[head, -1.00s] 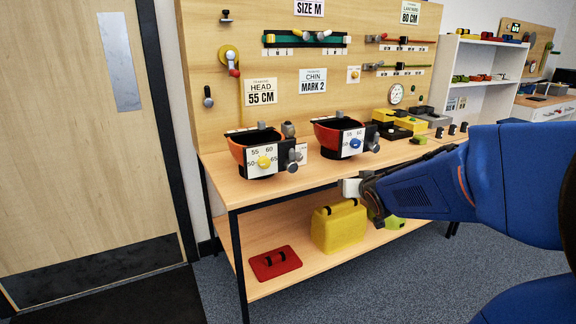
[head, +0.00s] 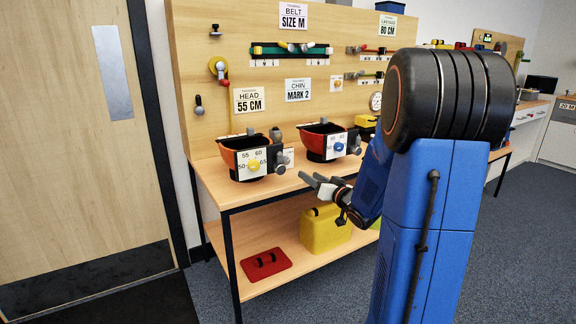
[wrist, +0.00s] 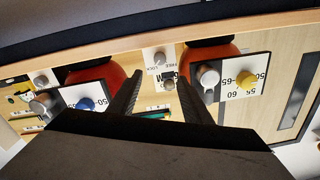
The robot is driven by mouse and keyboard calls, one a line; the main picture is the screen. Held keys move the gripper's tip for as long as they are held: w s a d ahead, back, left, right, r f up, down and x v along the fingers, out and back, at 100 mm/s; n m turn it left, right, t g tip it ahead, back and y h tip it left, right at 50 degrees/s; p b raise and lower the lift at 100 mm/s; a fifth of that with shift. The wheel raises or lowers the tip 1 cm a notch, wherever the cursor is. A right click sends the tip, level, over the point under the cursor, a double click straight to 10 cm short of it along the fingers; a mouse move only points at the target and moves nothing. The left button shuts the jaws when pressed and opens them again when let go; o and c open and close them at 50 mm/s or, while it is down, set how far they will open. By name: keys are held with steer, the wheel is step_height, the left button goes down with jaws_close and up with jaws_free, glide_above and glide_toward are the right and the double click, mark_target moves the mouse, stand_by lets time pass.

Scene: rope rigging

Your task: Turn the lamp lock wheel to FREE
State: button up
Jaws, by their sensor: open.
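A small grey wheel (wrist: 160,58) sits on a white plate (wrist: 150,54) between the two red-and-black helmet holders. The plate carries small print, too small to read surely. A second grey knob (wrist: 168,84) is beside it. My gripper (wrist: 159,74) is open and empty, its black fingers pointing toward the plate, one on each side of it in the wrist view, apart from the wheel. In the head view my gripper (head: 311,178) is in front of the bench edge, right of the left holder (head: 250,158). The wheel's setting cannot be told.
The right holder (head: 330,142) has a blue dial (head: 339,147); the left has a yellow dial (head: 254,165). Larger grey knobs (wrist: 208,75) stick out near the fingers. Below, a yellow case (head: 325,230) and a red pad (head: 265,263) lie on the shelf.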

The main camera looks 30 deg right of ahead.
mark_target(287, 162)
steer(key=w, duration=1.5)
steer(key=shift+a, duration=0.4)
steer(key=c, duration=1.1)
